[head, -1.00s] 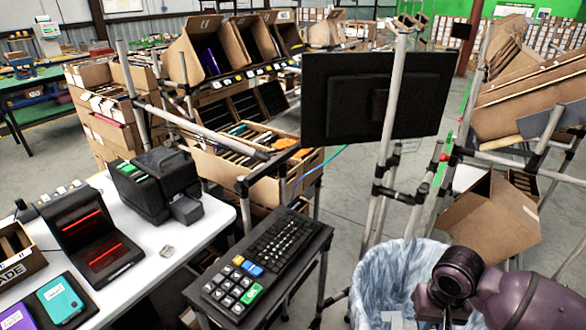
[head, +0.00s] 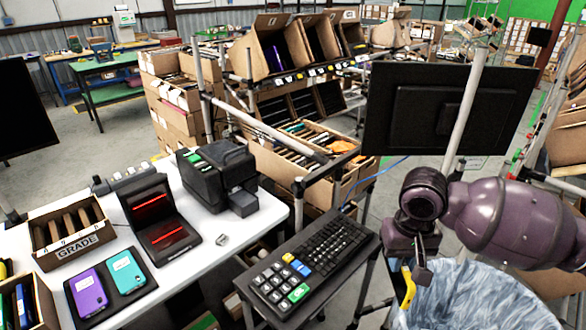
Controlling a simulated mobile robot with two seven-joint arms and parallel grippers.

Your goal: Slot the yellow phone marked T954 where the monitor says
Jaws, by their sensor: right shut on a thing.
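My right gripper (head: 412,272) points down beside the lined bin at the lower right. It is shut on a thin yellow phone (head: 408,289), seen nearly edge-on, so its marking cannot be read. The monitor (head: 445,110) shows only its black back, so its screen text is hidden. Tilted cartons (head: 262,58) stand in a row on the rack at the back centre, with small labels along the shelf edge too small to read. My left gripper is not in view.
A white table (head: 205,265) holds a black scanner with red lines (head: 160,222), a black printer (head: 218,172), a GRADE box (head: 72,232) and purple (head: 90,296) and teal (head: 127,270) phones. A keyboard (head: 312,262) stands before the rack. A lined bin (head: 480,300) is below my right arm.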

